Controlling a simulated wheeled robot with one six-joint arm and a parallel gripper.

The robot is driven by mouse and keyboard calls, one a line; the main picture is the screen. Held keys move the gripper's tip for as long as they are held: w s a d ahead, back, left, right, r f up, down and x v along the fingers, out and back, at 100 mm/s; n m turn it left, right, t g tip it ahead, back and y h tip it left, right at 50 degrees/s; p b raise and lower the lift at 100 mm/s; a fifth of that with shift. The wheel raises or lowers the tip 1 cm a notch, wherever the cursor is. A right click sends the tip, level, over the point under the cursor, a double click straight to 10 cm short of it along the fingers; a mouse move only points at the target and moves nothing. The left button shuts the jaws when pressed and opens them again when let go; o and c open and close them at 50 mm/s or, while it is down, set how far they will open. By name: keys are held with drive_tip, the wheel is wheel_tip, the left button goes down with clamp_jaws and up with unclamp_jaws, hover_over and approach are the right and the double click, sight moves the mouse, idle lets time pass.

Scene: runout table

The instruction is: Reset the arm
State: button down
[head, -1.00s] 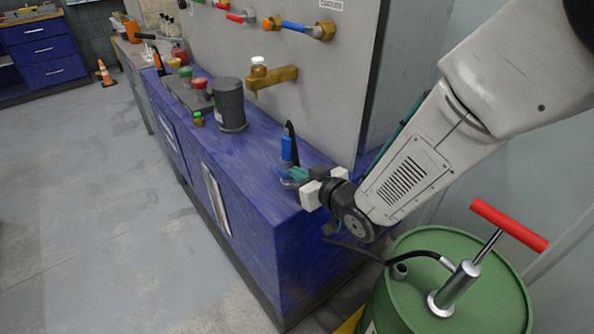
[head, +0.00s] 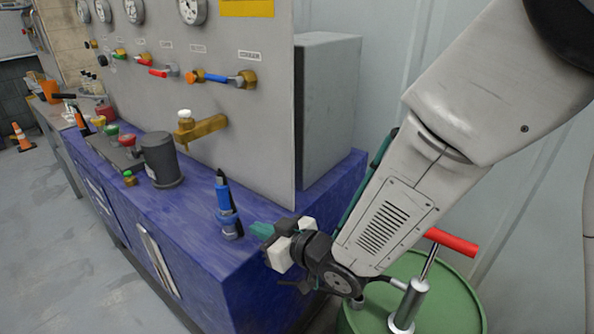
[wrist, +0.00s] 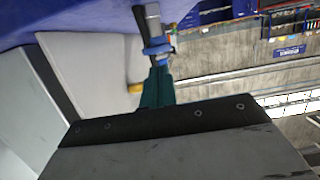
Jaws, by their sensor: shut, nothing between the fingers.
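My gripper (head: 262,231) is shut and empty, its teal fingertips together at the right end of the blue bench. A blue-and-black handled tool (head: 225,200) stands upright on the bench just left of the fingertips, with a small gap between them in the head view. In the wrist view, the teal fingers (wrist: 157,88) point toward a blue-and-dark item that seems to be this same tool (wrist: 155,45). My arm reaches in from the upper right, over the green drum.
The blue bench (head: 190,235) holds a dark grey cylinder (head: 161,160) and a panel with valves and a brass spout (head: 200,128). A green drum (head: 455,300) with a red-handled pump (head: 452,242) stands below my arm. Open floor lies left.

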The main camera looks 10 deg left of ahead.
drive_tip(key=d+f+m+g+h, duration=0.1)
drive_tip(key=d+f+h, duration=0.5)
drive_tip(key=f, duration=0.1)
drive_tip(key=s+d+r+m+g+h, duration=0.1)
drive_tip(key=d+h, duration=0.2)
drive_tip(key=d, duration=0.3)
drive_tip(key=d+r+m+g+h, duration=0.1)
drive_tip(key=d+m+h, duration=0.1)
drive_tip(key=d, duration=0.5)
drive_tip(key=s+d+r+m+g+h, duration=0.1)
drive_tip(key=s+d+r+m, duration=0.3)
drive_tip(key=s+d+r, duration=0.4)
drive_tip(key=s+d+r+m+g+h, duration=0.1)
drive_tip(key=s+d+r+m, duration=0.3)
drive_tip(key=s+d+r, duration=0.5)
drive_tip(key=shift+d+r+m+g+h, duration=0.3)
drive_tip(key=shift+d+r, duration=0.65)
drive_tip(key=shift+d, duration=2.4)
